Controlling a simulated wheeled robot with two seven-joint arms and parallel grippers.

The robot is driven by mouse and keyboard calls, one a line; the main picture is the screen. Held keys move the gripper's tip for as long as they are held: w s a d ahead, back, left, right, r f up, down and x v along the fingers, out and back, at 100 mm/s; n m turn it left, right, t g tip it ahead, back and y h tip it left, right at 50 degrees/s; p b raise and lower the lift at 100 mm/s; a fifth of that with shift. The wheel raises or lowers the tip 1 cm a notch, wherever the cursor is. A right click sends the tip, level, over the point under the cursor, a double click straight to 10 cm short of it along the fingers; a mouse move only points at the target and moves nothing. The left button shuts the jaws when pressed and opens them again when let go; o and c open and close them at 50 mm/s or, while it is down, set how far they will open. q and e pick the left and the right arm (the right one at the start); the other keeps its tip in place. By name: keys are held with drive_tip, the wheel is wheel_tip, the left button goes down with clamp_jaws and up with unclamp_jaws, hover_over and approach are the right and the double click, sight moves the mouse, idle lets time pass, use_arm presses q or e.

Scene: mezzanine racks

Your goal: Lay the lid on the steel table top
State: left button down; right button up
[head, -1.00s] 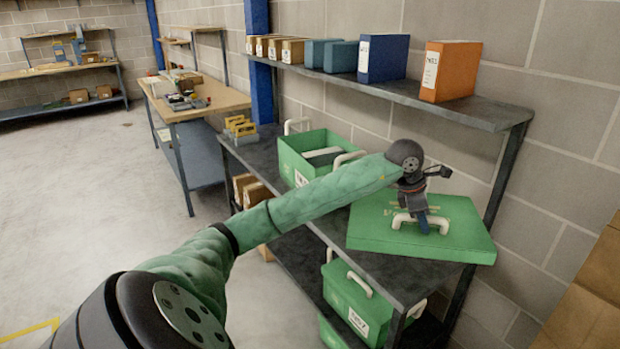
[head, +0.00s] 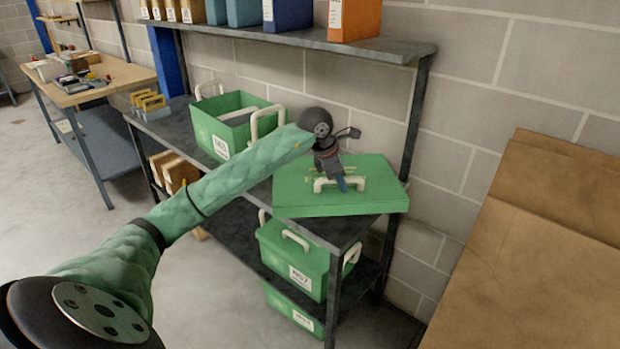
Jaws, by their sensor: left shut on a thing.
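The green lid (head: 375,196) with a cream handle (head: 352,184) is at the right end of the dark steel table top (head: 262,203). It looks flat, level with the top or just above it; I cannot tell whether it touches. My left gripper (head: 342,182) is shut on the lid's handle from above. Its fingers partly hide the handle. An open green box (head: 212,137) with cream handles stands on the table top to the left, with something pale inside. My right gripper is not in view.
A shelf (head: 300,38) with binders and boxes hangs above the table top. Green lidded boxes (head: 290,262) sit on the lower shelf. Large brown cardboard (head: 540,240) fills the right side. A wooden workbench (head: 95,88) stands at the left.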

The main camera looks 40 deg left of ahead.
use_arm(q)
drive_tip(key=w+a+f+p, duration=0.1)
drive_tip(key=w+a, duration=0.1)
drive_tip(key=w+a+f, duration=0.1)
drive_tip(key=a+f, duration=0.1)
drive_tip(key=shift+w+a+f+p, duration=0.15)
drive_tip(key=shift+w+a+p, duration=0.15)
drive_tip(key=shift+w+p, duration=0.1)
drive_tip(key=a+f+p, duration=0.1)
drive_tip(key=f, duration=0.1)
drive_tip(key=w+a+f, duration=0.1)
drive_tip(key=f, duration=0.1)
drive_tip(key=w+a+f+p, duration=0.1)
drive_tip(key=f, duration=0.1)
drive_tip(key=shift+w+f+p, duration=0.15)
drive_tip(key=shift+f+p, duration=0.1)
drive_tip(key=shift+p, duration=0.05)
drive_tip(key=c, duration=1.3)
unclamp_jaws()
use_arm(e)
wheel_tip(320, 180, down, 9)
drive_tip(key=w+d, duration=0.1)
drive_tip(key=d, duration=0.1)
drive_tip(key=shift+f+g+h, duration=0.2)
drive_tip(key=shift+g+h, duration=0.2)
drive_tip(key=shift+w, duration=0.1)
